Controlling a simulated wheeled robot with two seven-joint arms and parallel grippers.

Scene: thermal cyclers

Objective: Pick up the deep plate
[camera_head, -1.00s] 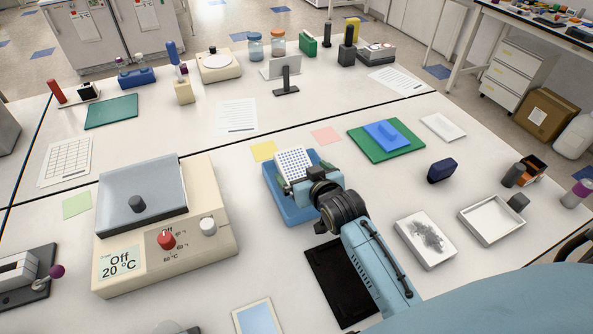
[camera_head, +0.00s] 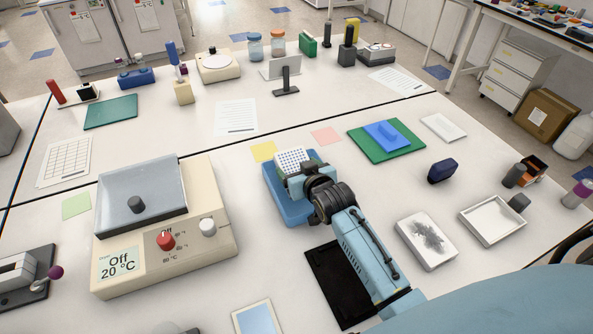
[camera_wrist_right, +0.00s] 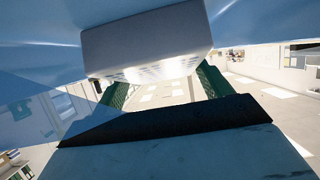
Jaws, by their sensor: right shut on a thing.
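The deep plate (camera_head: 291,158) is a white block with a grid of wells on top. It is in or just over the blue holder (camera_head: 284,205); I cannot tell whether it is lifted clear. My right gripper (camera_head: 293,170) is at the plate's near side, shut on it, and hides its near part. In the right wrist view the plate (camera_wrist_right: 145,38) shows as a greyish block close to the camera, between the green finger pads of my right gripper (camera_wrist_right: 165,88). My left gripper is not in view.
A thermal cycler (camera_head: 220,258) with a closed glassy lid stands to the left. A black mat (camera_head: 328,285) lies under my right forearm. A green board with a blue block (camera_head: 386,135) is to the right. White trays (camera_head: 493,237) lie further right.

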